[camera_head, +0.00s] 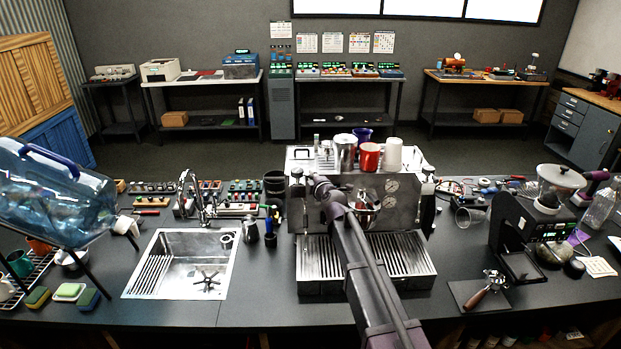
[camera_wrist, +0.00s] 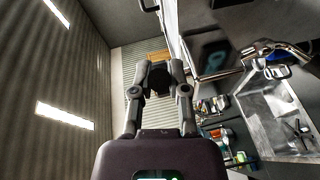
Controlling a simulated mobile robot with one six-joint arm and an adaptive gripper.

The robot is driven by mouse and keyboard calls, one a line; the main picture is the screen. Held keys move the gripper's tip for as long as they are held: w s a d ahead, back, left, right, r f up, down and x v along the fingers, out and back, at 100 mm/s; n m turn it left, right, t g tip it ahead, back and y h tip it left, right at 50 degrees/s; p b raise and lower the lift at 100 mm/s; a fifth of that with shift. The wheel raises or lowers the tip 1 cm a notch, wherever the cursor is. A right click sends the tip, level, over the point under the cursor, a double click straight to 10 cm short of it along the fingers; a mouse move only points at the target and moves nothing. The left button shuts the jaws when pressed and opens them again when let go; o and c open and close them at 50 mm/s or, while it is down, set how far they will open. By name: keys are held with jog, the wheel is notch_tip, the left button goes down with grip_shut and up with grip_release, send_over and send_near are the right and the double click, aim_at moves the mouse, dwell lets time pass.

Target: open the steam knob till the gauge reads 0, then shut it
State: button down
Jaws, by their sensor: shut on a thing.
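The espresso machine (camera_head: 398,205) stands at the middle of the counter, with its drip tray (camera_head: 408,258) in front. My arm reaches up across it to its upper left side. In the wrist view my gripper (camera_wrist: 160,72) has its two fingers close together around a small dark piece (camera_wrist: 159,82), which looks like the steam knob; the fingers hide much of it. In the head view the gripper's hold on it is too small to make out. A similar knob (camera_head: 428,172) shows at the machine's upper right. I cannot make out a gauge reading in either view.
A sink (camera_head: 190,262) with a tap (camera_head: 192,190) lies to the left, also seen in the wrist view (camera_wrist: 280,110). A metal pitcher (camera_head: 345,150) and cups stand on the machine. A grinder (camera_head: 535,225) and portafilter (camera_head: 485,288) are at right.

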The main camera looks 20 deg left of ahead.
jog(key=c, duration=0.6)
grip_release()
jog(key=shift+s+a, duration=0.1)
jog(key=shift+s, duration=0.05)
jog(key=shift+c, duration=0.2)
